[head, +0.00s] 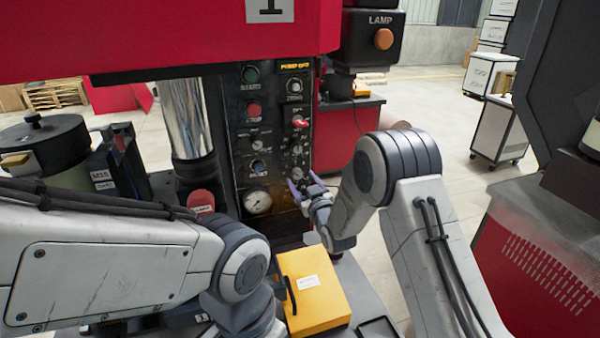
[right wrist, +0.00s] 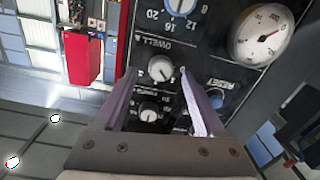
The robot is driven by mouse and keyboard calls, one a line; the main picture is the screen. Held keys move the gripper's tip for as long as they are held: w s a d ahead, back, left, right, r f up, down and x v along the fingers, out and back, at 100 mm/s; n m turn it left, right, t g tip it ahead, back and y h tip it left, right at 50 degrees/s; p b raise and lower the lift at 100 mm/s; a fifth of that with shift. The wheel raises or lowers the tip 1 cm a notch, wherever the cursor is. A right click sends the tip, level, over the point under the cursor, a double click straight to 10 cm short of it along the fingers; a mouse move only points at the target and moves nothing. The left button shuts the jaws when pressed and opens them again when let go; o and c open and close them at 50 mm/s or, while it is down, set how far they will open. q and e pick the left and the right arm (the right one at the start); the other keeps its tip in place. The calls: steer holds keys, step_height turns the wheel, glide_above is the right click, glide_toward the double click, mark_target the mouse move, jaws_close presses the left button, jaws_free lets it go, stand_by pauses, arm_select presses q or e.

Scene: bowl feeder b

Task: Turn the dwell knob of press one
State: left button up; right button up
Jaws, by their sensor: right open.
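Press one's black control panel (head: 275,95) stands in the middle of the head view. In the right wrist view, the word DWELL sits between a small grey knob (right wrist: 160,68) and a larger numbered dial (right wrist: 182,5), cut by the top edge. I cannot tell for certain which it names. My right gripper (head: 302,182) is open at the panel's lower right and covers part of it. In the right wrist view the open fingers (right wrist: 157,75) frame the grey knob; no contact is visible. My left arm crosses the lower left; its gripper is out of sight.
A round gauge (head: 257,203) is left of the right gripper. A blue button marked RESET (right wrist: 217,97) lies near one finger. A yellow box (head: 315,290) stands below the panel. A red-handled switch (head: 300,123) is above. Open floor lies behind the right arm.

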mark_target(297, 173)
steer(key=shift+p+x, duration=0.3)
steer(key=shift+x, duration=1)
jaws_close()
steer(key=shift+f, duration=0.1)
